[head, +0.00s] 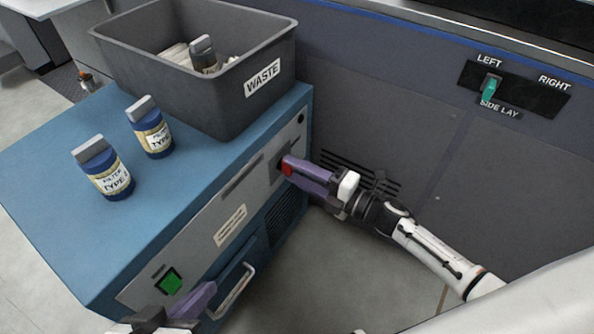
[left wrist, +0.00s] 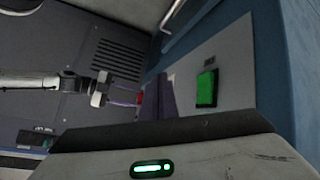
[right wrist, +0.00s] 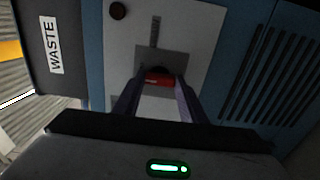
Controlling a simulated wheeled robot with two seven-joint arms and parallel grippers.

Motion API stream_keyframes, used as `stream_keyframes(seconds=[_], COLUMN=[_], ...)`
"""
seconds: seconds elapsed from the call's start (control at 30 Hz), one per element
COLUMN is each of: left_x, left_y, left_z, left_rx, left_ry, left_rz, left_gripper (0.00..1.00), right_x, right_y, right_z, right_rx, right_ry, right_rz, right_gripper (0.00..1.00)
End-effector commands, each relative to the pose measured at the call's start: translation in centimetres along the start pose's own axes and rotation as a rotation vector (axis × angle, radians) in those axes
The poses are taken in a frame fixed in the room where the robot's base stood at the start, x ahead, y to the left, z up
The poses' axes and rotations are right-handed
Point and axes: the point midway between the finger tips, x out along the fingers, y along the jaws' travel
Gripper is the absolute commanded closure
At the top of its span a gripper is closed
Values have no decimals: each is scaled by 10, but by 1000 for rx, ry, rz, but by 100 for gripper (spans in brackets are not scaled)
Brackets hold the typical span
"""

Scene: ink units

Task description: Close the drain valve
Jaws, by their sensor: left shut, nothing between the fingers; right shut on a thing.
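The drain valve's red handle (head: 287,167) sits on the grey front panel of the blue cabinet. In the right wrist view the red handle (right wrist: 159,79) lies between the purple fingertips of my right gripper (right wrist: 157,92), in front of a dark grey plate. My right gripper (head: 296,170) is shut on it in the head view. My left gripper (head: 200,300) is shut and empty near the lit green button (head: 168,281) at the panel's lower left. The green button also shows in the left wrist view (left wrist: 207,88), beside the fingers.
A grey WASTE bin (head: 190,100) stands on the blue cabinet top (head: 60,215), holding a bottle and pale items. Two blue filter bottles (head: 108,170) (head: 152,130) stand near it. A drawer handle (head: 236,291) sticks out below. A SIDE LAY switch (head: 490,88) is on the dark wall.

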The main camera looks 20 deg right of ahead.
Motion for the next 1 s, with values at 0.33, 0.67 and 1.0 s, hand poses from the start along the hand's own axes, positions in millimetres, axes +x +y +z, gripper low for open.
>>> stream_keyframes(seconds=[0.33, 0.67, 1.0], left_x=[0, -2, -1], left_y=[0, 0, -10], left_z=[0, -2, 11], left_rx=[1, 4, 19], left_ry=[1, -1, -67], left_rz=[0, -4, -43], left_gripper=[100, 100, 100], right_x=[0, -10, -75], right_y=[-1, 0, 0], right_z=[0, 0, 0], right_rx=[-3, 0, -1], right_ry=[1, 0, 0], right_rz=[-2, -3, -6], right_gripper=[43, 43, 43])
